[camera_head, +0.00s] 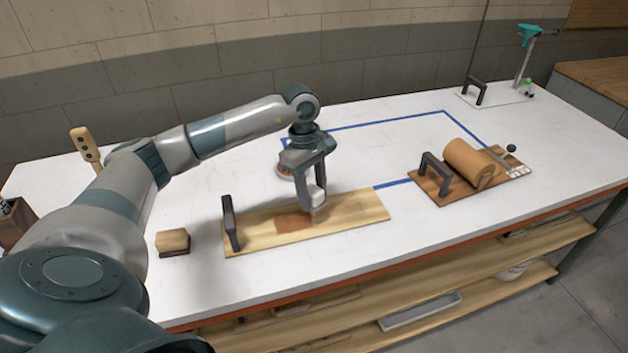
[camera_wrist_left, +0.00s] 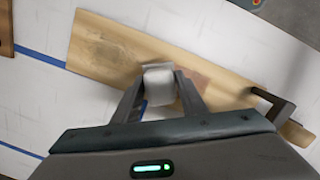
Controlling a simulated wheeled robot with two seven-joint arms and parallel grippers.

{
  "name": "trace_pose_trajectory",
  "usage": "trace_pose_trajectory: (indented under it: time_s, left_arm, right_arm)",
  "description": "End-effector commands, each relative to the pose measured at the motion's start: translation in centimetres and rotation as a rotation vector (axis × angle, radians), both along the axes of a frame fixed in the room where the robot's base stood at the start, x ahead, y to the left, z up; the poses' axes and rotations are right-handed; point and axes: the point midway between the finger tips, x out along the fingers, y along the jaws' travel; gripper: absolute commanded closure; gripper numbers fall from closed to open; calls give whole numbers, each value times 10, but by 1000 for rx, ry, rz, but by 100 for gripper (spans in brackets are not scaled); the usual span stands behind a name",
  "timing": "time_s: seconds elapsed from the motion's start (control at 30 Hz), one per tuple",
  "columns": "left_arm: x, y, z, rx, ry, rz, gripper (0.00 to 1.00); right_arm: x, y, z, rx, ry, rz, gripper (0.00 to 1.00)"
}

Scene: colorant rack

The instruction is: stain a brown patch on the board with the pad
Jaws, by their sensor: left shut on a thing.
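A pale wooden board (camera_head: 355,211) lies on the white table near its front edge, with a black handle at its left end. A reddish-brown patch (camera_head: 293,224) shows on its middle; part of it also shows in the left wrist view (camera_wrist_left: 205,80). My left gripper (camera_head: 314,188) is shut on a whitish pad (camera_head: 317,200), at the right edge of the patch. The pad shows between the fingers in the left wrist view (camera_wrist_left: 159,84). It is at or just above the board; I cannot tell whether it touches. My right gripper is out of view.
A tan block with a dark base (camera_head: 172,242) sits left of the board. A brown board with a leather-like roll (camera_head: 470,162) lies to the right. Blue tape (camera_head: 385,121) marks the open table behind.

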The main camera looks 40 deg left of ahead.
Motion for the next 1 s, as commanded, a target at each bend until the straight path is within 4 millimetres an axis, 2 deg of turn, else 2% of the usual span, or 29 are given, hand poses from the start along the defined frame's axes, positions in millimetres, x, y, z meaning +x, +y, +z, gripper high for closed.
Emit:
trace_pose_trajectory:
  time_s: [0.1, 0.33, 1.0]
  left_arm:
    - [0, 2, 13, 1, -3, 3, 80]
    - [-2, 3, 28, 0, 0, 7, 80]
    - [-2, 4, 30, 0, 0, 8, 80]
  right_arm:
    - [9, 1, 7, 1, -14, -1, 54]
    - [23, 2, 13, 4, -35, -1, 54]
    - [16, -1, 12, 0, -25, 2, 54]
